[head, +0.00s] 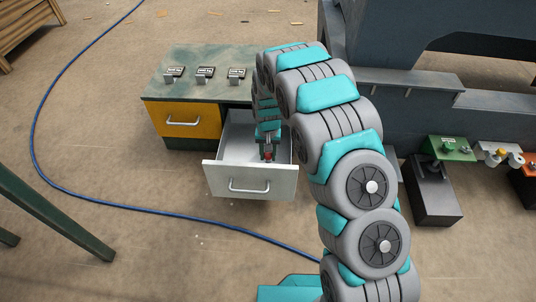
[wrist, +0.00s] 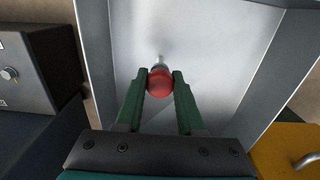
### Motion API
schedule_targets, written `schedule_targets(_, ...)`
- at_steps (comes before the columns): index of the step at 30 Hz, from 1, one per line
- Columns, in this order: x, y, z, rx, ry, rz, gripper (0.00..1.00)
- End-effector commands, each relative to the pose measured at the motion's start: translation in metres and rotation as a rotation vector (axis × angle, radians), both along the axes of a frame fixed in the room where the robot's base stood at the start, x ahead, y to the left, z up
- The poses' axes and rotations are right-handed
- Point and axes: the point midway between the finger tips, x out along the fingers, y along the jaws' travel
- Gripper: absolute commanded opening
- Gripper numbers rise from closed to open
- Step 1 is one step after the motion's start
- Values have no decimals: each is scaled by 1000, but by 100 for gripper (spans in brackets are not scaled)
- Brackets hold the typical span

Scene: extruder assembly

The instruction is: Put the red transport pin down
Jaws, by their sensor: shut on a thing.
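The red transport pin (wrist: 160,83) has a round red head and a thin metal shank (wrist: 158,60) pointing away from the wrist camera. My gripper (wrist: 160,88) is shut on the red head, with one green finger on each side. In the head view my gripper (head: 267,150) points down inside the open white drawer (head: 250,181), and a bit of red (head: 268,156) shows at its fingertips. The drawer's grey floor (wrist: 215,70) lies beyond the pin in the wrist view. I cannot tell whether the shank touches the floor.
The drawer belongs to a cabinet with a green worktop (head: 205,88), where several small labelled devices stand. A yellow drawer (head: 184,121) beside it is shut. Dark machinery (head: 420,85) stands right of my arm. A blue hose (head: 120,203) crosses the floor.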

Motion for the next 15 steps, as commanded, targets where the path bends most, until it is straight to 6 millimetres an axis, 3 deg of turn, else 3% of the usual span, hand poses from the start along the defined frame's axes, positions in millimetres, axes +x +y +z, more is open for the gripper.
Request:
schedule_targets(1,0,0,-2,0,1,0,0)
schedule_targets(2,0,0,-2,0,1,0,38)
schedule_targets(3,0,0,-2,0,0,0,43)
schedule_targets(9,0,0,-1,0,0,0,66)
schedule_targets(15,0,0,-1,0,0,0,67)
